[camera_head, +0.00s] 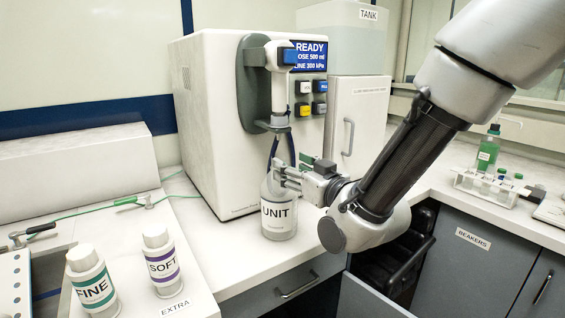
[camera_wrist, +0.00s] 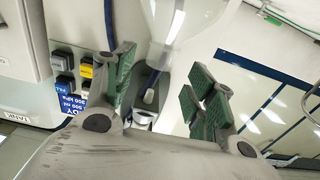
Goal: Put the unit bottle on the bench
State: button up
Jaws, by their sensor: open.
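The unit bottle (camera_head: 279,216) is a clear bottle with a white "UNIT" label. In the head view it stands upright on the white bench (camera_head: 236,262), below the dispenser head of the "READY" machine. My gripper (camera_head: 289,175) is at the height of the bottle's shoulder and neck, on its right side, and covers part of it. In the wrist view my gripper (camera_wrist: 160,88) is open, with green pads apart. A clear tapering body, which looks like the bottle (camera_wrist: 186,20), shows beyond and between the fingers. I cannot tell whether a pad touches it.
The machine (camera_head: 218,120) stands close behind the bottle, with dark tubes hanging near its neck. "FINE" (camera_head: 92,282) and "SOFT" (camera_head: 161,262) bottles stand on the left ledge. A drawer (camera_head: 372,300) is open below my arm. A tube rack (camera_head: 485,187) stands at right.

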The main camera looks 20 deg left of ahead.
jog(key=v, duration=0.6)
jog(key=w+d+m+g+h, duration=0.1)
jog(key=w+d+m+h, duration=0.2)
jog(key=d, duration=0.9)
jog(key=w+d+m+g+h, duration=0.1)
jog(key=w+d+m+h, duration=0.3)
jog(key=d, duration=0.9)
jog(key=s+d+m+g+h, duration=0.3)
jog(key=s+d+g+h, duration=0.2)
jog(key=s+d, duration=1.6)
jog(key=shift+s+d+r+h, duration=0.2)
jog(key=shift+d+r+h, duration=0.1)
jog(key=shift+d+h, duration=0.5)
jog(key=shift+a, duration=0.1)
